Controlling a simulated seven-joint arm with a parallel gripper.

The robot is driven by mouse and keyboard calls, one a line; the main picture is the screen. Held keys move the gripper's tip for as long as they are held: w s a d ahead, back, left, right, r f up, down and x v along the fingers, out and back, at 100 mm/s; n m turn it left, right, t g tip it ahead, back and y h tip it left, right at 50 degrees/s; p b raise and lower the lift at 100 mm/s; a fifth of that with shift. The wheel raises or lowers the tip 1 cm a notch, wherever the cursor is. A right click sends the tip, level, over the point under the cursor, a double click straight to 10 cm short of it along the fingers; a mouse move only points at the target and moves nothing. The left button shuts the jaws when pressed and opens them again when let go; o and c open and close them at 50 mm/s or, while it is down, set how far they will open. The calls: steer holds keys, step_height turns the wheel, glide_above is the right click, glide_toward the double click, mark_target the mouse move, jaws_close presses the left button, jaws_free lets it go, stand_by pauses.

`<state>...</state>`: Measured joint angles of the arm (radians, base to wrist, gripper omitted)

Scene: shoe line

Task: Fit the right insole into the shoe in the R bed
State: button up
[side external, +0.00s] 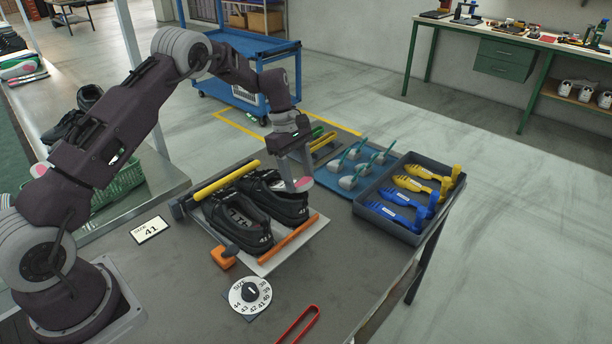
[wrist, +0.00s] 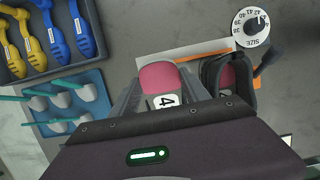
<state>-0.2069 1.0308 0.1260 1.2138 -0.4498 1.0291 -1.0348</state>
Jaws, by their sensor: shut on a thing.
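My gripper (side external: 301,172) is shut on an insole with a pink heel (side external: 303,184). In the wrist view the insole (wrist: 160,76) shows its pink end and a white label with a 4, between the grey fingers (wrist: 166,100). The rest of it is hidden by my gripper. It is at the far right end of the right-hand black shoe (side external: 287,207); I cannot tell whether they touch. The left-hand black shoe (side external: 238,222) lies beside it. In the wrist view one shoe (wrist: 240,92) shows pink inside; the other is hidden.
The shoes lie on a white board (side external: 268,264) between an orange bar (side external: 290,245) and a yellow bar (side external: 226,180). A grey tray (side external: 398,229) of yellow and blue shoe forms stands right, beside a blue mat (side external: 337,187) with several tools. A size dial (side external: 250,294) lies in front.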

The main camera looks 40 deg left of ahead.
steer(key=shift+a+f, duration=0.35)
steer(key=shift+a, duration=0.6)
steer(key=shift+a+f, duration=0.3)
steer(key=shift+a, duration=0.6)
steer(key=shift+f+y, duration=0.7)
steer(key=shift+f, duration=0.2)
steer(key=o, duration=1.1)
steer(key=shift+r, duration=1.55)
